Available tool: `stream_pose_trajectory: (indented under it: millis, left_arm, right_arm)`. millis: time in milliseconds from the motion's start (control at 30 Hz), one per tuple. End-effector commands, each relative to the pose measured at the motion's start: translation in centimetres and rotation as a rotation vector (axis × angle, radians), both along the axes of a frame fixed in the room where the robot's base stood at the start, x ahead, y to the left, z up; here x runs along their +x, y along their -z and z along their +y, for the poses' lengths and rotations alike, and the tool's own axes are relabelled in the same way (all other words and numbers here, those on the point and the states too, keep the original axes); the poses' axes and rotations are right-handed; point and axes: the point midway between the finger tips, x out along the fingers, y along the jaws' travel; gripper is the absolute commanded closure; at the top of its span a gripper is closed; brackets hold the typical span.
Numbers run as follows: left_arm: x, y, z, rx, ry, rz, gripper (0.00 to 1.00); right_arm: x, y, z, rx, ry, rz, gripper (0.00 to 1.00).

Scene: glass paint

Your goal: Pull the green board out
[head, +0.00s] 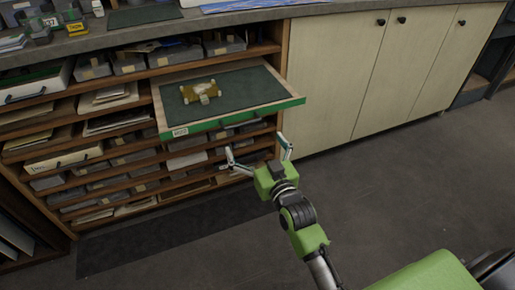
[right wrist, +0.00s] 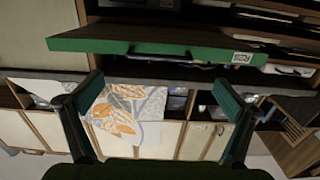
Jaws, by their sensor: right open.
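The green board (head: 219,119) is a flat tray with a green front edge, a wood rim and a dark top. It sticks well out of the upper part of the shelf unit. A dark handle (head: 240,123) and a white label (head: 180,132) are on its front edge. A small yellowish object (head: 199,91) rests on it. My right gripper (head: 258,149) is open and empty, in front of and below the front edge, apart from it. In the right wrist view the board (right wrist: 85,44) spans the top, beyond the open fingers (right wrist: 160,86). My left gripper is out of view.
The shelf unit (head: 283,60) holds several grey boxes and paper stacks. Pale cabinet doors (head: 335,80) stand to the right. A dark mat (head: 130,250) lies before the shelves, and the floor (head: 400,180) at right is clear.

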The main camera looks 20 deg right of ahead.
Motion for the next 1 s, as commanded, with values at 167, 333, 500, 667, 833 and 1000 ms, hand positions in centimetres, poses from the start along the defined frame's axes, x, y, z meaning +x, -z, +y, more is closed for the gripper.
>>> stream_pose_trajectory:
  millis: [167, 333, 500, 667, 833, 1000]
  left_arm:
    - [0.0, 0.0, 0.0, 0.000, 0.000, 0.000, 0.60]
    - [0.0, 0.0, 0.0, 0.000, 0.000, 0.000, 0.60]
    - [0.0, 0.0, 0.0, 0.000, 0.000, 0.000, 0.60]
    - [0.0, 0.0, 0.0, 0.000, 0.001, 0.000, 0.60]
    - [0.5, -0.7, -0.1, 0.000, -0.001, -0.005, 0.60]
    - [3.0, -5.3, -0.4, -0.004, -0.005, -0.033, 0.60]
  right_arm:
    - [-1.8, 0.0, -0.1, 0.000, 0.000, 0.001, 0.00]
    - [-2.2, 0.0, -0.1, 0.000, 0.000, 0.000, 0.00]
    - [-2.2, 0.0, -0.1, -0.001, 0.000, 0.000, 0.00]
    - [-2.1, 0.0, -0.1, -0.001, 0.000, 0.000, 0.00]
    - [-2.6, 0.7, 0.1, -0.005, -0.007, 0.033, 0.00]
    - [-5.7, 4.7, 0.8, -0.030, -0.044, 0.233, 0.00]
